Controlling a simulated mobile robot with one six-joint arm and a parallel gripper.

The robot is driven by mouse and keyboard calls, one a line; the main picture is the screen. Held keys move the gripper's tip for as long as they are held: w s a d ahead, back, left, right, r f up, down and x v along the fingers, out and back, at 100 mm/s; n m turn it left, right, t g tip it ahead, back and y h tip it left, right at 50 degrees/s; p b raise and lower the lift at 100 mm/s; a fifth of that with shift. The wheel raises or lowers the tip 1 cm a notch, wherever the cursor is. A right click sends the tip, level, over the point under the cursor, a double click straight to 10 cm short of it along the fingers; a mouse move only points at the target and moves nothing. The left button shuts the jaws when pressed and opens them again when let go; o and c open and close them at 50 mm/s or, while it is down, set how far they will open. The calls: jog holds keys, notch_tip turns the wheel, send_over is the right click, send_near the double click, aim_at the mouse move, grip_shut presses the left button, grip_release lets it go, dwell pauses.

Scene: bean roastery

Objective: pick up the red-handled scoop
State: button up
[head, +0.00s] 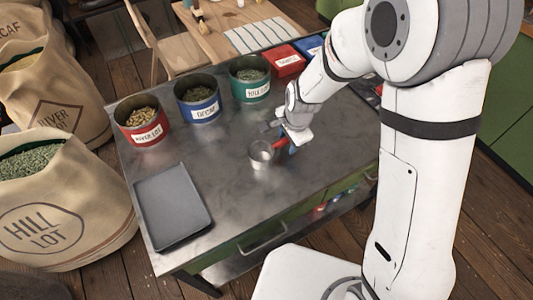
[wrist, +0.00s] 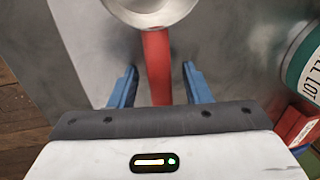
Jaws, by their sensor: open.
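The red-handled scoop (head: 261,154) rests on the metal table, its round metal bowl toward the table's front middle. In the wrist view its bowl (wrist: 150,8) is cut off by the top edge, and its red handle (wrist: 157,66) runs down between my fingers. My gripper (wrist: 158,85) is open, with one blue finger on each side of the handle and a gap on both sides. In the head view my gripper (head: 281,136) is at the handle end of the scoop, partly hidden by my wrist.
Red, blue and green tins (head: 142,128) (head: 198,105) (head: 249,84) stand along the back of the table. A dark grey tray (head: 172,208) lies at the left. Labelled boxes (head: 285,62) sit behind my arm. Sacks (head: 60,205) stand left of the table. The table's front right is clear.

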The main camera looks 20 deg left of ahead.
grip_shut()
dwell(0.3)
